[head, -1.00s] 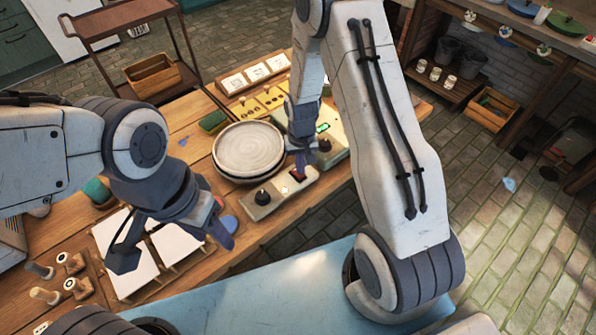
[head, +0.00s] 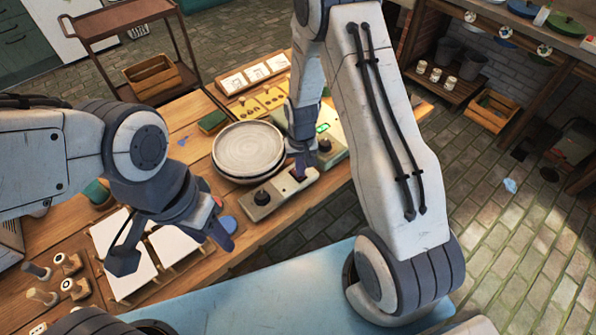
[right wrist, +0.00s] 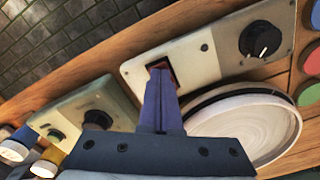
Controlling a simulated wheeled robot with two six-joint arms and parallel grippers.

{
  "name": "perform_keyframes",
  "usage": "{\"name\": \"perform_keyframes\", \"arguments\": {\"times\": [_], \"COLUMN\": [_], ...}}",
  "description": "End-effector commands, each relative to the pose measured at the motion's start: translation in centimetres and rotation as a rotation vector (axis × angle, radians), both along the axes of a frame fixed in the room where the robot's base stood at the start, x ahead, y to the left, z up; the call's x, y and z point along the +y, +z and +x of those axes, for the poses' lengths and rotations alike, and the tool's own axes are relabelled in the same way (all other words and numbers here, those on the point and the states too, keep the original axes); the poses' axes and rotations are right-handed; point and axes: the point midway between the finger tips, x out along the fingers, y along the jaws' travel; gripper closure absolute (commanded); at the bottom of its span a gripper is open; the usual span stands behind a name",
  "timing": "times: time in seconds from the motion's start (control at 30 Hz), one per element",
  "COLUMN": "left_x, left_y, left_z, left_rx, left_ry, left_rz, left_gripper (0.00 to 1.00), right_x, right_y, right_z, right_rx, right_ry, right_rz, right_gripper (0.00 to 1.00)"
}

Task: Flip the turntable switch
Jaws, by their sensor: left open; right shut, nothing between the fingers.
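The turntable (head: 249,148) is a pale round plate on the wooden table; it also shows in the right wrist view (right wrist: 245,125). In front of it lies a cream control box (head: 280,195) with a black knob (right wrist: 260,40) at one end and a switch in a dark slot (right wrist: 155,66) at the other. My right gripper (head: 299,174) is shut and empty, its fingertips (right wrist: 160,75) at the slot, covering most of the switch. Whether they touch it and which way it is set cannot be told. My left gripper (head: 178,252) is open over white tiles, away from the box.
A second box with a knob (right wrist: 85,115) stands beside the switch box. White square tiles (head: 112,232) and wooden stamps (head: 68,264) lie at the left.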

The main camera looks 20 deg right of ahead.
Motion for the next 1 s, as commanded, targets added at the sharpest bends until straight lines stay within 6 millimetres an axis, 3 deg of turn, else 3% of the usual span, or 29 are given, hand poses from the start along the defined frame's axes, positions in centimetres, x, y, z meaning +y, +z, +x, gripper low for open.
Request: {"name": "perform_keyframes", "arguments": {"times": [1.0], "left_x": [0.0], "left_y": [5.9], "left_z": [0.0], "left_rx": [0.000], "left_ry": [0.000], "left_rz": [0.000], "left_gripper": [0.50], "right_x": [0.0], "right_y": [7.0], "right_z": [-0.1], "right_rx": [0.001], "right_ry": [0.000], "right_rz": [0.000], "right_gripper": [1.00]}}
